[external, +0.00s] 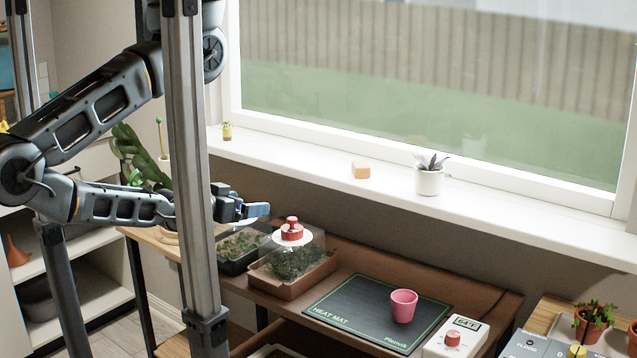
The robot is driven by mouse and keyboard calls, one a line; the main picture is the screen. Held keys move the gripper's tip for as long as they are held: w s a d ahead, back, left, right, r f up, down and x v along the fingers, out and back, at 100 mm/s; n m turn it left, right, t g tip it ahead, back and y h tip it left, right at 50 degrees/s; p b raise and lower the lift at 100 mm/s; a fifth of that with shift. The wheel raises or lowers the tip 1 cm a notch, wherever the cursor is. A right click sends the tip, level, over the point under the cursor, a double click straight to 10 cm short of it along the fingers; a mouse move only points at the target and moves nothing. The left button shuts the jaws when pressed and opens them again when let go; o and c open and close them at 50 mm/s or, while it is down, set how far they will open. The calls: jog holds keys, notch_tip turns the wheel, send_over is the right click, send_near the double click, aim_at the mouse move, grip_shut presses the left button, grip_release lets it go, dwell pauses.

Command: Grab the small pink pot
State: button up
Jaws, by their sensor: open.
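The small pink pot (403,306) stands upright on the dark heat mat (340,311), towards the mat's right side. It looks empty, though its inside shows only in part. My gripper (262,210) is up and to the left of the pot, above the seedling trays and well apart from the pot. Its blue fingertips point right, and it is open with nothing seen between the fingers. A metal post of my own body hides part of the arm behind the gripper.
A white thermostat (459,337) stands right of the mat. The windowsill (310,170) holds a white potted plant (429,178).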

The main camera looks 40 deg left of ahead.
jog(key=w+d+f+m+g+h+b, duration=0.1)
jog(key=w+d+f+m+h, duration=0.1)
jog(key=w+d+f+h, duration=0.25)
jog(key=w+d+f+m+g+h, duration=0.1)
jog(key=w+d+f+m, duration=0.15)
jog(key=d+f, duration=0.45)
jog(key=m+g+h+b, duration=0.1)
jog(key=m+g+h, duration=0.1)
jog(key=m+h, duration=0.1)
send_near(404, 297)
jog(key=d, duration=0.2)
jog(key=shift+d+r, duration=0.35)
jog(key=shift+r, duration=0.05)
jog(key=shift+p+x, duration=0.4)
jog(key=shift+x, duration=3.25)
jog(key=shift+s+f, duration=0.1)
jog(key=shift+f, duration=0.1)
jog(key=shift+c, duration=0.2)
jog(key=c, duration=1)
jog(key=shift+c, duration=0.2)
